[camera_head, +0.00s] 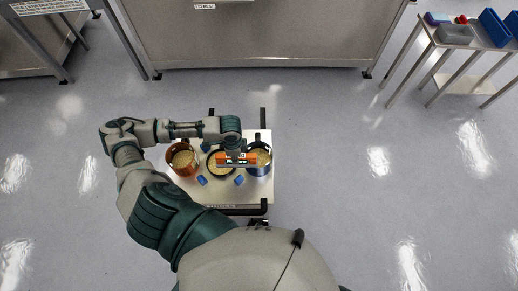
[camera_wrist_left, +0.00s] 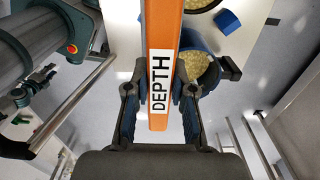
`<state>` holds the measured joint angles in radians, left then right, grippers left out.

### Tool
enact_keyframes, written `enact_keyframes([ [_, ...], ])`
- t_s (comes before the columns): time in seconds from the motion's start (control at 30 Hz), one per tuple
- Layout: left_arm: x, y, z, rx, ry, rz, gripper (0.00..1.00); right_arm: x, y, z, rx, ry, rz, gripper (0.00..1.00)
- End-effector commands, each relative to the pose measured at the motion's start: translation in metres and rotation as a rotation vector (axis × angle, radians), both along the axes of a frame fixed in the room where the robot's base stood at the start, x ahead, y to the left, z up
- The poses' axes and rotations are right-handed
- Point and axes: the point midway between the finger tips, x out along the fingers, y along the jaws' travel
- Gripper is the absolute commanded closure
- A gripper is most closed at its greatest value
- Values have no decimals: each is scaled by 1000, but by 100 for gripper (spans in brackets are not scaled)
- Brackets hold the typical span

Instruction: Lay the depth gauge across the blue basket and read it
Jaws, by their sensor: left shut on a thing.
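The depth gauge, an orange bar (camera_head: 237,159) with a dark display, is held by my left gripper (camera_head: 235,148) over the cart. In the left wrist view the bar (camera_wrist_left: 165,30) carries a white DEPTH label, between the fingers of my left gripper (camera_wrist_left: 159,88). The blue basket (camera_head: 260,173) stands at the cart's right side, with pale grainy contents. The gauge's right end overlaps the blue basket in the head view; I cannot tell whether they touch. The blue basket (camera_wrist_left: 207,77) is partly hidden behind the bar and finger in the wrist view. My right gripper is out of view.
A copper-coloured basket (camera_head: 181,172) and a dark-rimmed basket (camera_head: 219,174) stand left of the blue one on the cart top (camera_head: 225,195). Several small blue blocks (camera_head: 239,180) lie between them. A side table (camera_head: 434,38) with bins is at upper right. The floor around is clear.

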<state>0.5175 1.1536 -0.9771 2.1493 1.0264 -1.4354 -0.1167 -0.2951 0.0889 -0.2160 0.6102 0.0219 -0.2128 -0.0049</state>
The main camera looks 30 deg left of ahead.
Motion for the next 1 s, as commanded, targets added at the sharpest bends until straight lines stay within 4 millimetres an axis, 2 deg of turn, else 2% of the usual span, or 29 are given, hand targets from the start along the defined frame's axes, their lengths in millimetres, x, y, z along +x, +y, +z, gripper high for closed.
enact_keyframes([
  [0.03, 15, -8, -1, -5, -4, 1, 100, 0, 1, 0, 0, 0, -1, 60],
  [0.2, 59, -27, -7, -6, -2, 2, 100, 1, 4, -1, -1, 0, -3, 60],
  [0.4, 91, -42, -11, -4, -1, 4, 100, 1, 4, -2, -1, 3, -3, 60],
  [0.57, 97, -47, -15, 0, 1, 3, 100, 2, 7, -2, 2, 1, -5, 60],
  [0.8, 96, -49, -45, 3, 2, 3, 100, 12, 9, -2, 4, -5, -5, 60],
  [0.97, 96, -46, -47, 0, 0, 3, 100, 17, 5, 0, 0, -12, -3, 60],
  [1.0, 96, -45, -47, -1, 1, 4, 72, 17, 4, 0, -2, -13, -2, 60],
])
